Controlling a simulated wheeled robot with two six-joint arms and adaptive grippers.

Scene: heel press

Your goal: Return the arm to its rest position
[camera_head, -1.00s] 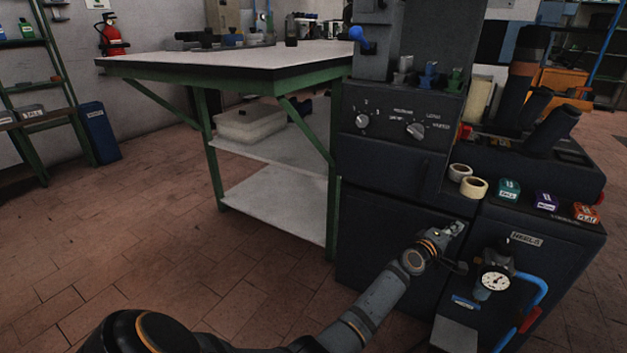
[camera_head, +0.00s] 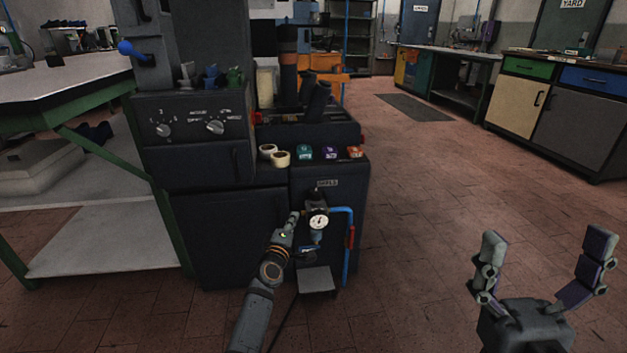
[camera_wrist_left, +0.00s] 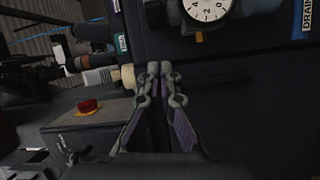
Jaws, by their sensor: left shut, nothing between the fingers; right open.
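My left arm reaches up from the bottom of the head view. My left gripper (camera_head: 291,222) is in front of the dark press machine (camera_head: 230,235), just left of its pressure gauge (camera_head: 318,222). In the left wrist view the two fingers of this gripper (camera_wrist_left: 160,75) are together and hold nothing. The gauge (camera_wrist_left: 208,8) shows above them there. My right gripper (camera_head: 545,262) is at the lower right of the head view, fingers up and wide apart, empty, over the floor.
The press carries two knobs, tape rolls (camera_head: 280,159) and small coloured boxes (camera_head: 330,153) on a ledge. A blue pipe (camera_head: 347,240) runs beside the gauge. A green-framed table (camera_head: 100,90) stands at left. Cabinets (camera_head: 560,105) stand at back right. The floor between is clear.

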